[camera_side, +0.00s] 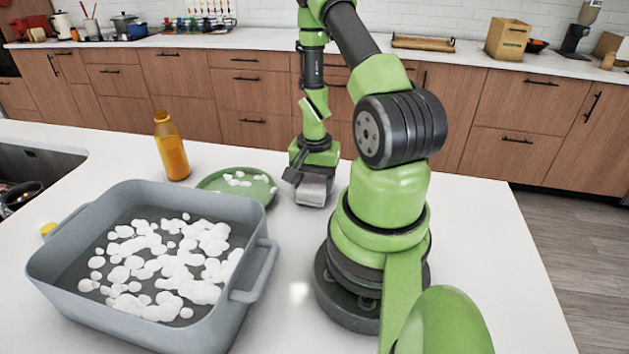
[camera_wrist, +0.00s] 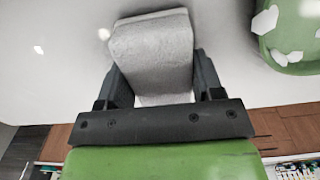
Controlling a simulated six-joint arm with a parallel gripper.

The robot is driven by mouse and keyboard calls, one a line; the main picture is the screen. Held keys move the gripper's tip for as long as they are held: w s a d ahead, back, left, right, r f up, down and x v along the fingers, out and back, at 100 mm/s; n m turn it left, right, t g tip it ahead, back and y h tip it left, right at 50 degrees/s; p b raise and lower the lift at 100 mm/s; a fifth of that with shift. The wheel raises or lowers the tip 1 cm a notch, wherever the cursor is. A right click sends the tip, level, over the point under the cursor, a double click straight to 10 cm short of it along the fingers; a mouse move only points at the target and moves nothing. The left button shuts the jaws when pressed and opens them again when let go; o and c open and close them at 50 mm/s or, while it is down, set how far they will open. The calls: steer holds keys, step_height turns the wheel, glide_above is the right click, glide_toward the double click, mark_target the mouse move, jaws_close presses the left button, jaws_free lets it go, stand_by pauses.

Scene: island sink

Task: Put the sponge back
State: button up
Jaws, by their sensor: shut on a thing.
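The sponge (camera_side: 311,190) is a light grey block at the end of my gripper (camera_side: 296,177), close to the white counter and right of the green plate. I cannot tell if it touches the counter. In the wrist view the sponge (camera_wrist: 152,52) sits between the two dark fingers of my gripper (camera_wrist: 152,85), which are shut on its sides. The fingertips are partly hidden behind the sponge in the side view.
A green plate (camera_side: 212,183) with white foam lies left of the sponge. A grey tub (camera_side: 146,192) of foam stands at front left. An orange bottle (camera_side: 171,150) stands behind it, and a yellow cap (camera_side: 48,229) lies beside it. A sink (camera_side: 40,160) is at far left.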

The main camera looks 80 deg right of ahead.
mark_target(314, 179)
steer(key=o, duration=0.9)
steer(key=shift+f, duration=0.15)
step_height(314, 179, up, 12)
steer(key=w+a+r+n+t+h, duration=0.1)
steer(key=w+a+r+n+t, duration=0.15)
steer(key=a+r, duration=0.3)
steer(key=w+a+r+n+t, duration=0.1)
steer(key=w+a+r+n, duration=0.25)
steer(key=r, duration=0.25)
steer(key=shift+s+a+r+n+t+y, duration=0.55)
steer(key=shift+s+a+r+n, duration=0.55)
steer(key=shift+a, duration=1.2)
steer(key=shift+s+a+r+n+t+y, duration=0.6)
steer(key=shift+a+r+n, duration=0.8)
steer(key=shift+a, duration=0.95)
steer(key=shift+s+a+r+n+t+y, duration=0.35)
steer(key=shift+s+a+r+n+t, duration=0.35)
steer(key=shift+s+a+r+n, duration=1.1)
